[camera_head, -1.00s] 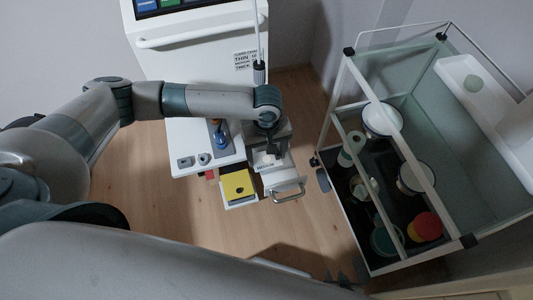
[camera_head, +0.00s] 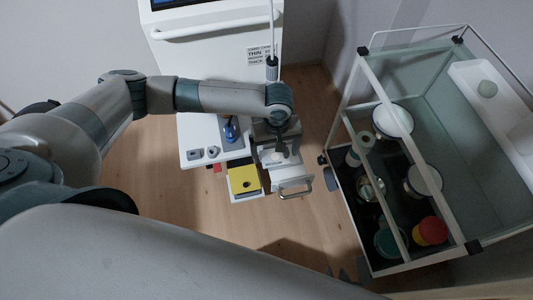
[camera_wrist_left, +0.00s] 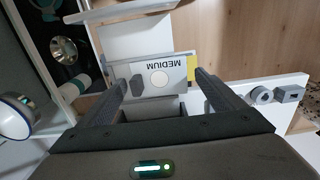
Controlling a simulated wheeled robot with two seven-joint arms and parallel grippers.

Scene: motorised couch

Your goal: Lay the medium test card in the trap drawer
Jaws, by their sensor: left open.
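The medium test card (camera_wrist_left: 172,76), a pale plate marked MEDIUM with a round spot, lies flat between and beyond my left fingers in the left wrist view. It appears to lie in the trap drawer, the white drawer with a metal handle (camera_head: 297,188), which is pulled out in the head view. My left gripper (camera_head: 282,150) is above this drawer, pointing down; its fingers also show in the left wrist view (camera_wrist_left: 160,92), open and apart at either side of the card. A dark shape at the bottom of the head view may be my right gripper (camera_head: 347,278); its jaws are unclear.
A yellow card (camera_head: 243,180) lies in a tray left of the drawer. A white worktop (camera_head: 198,135) with small fittings and a blue item (camera_head: 231,131) adjoins. A glass-sided cart (camera_head: 385,235) with jars and bowls stands right. Wooden floor in front is clear.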

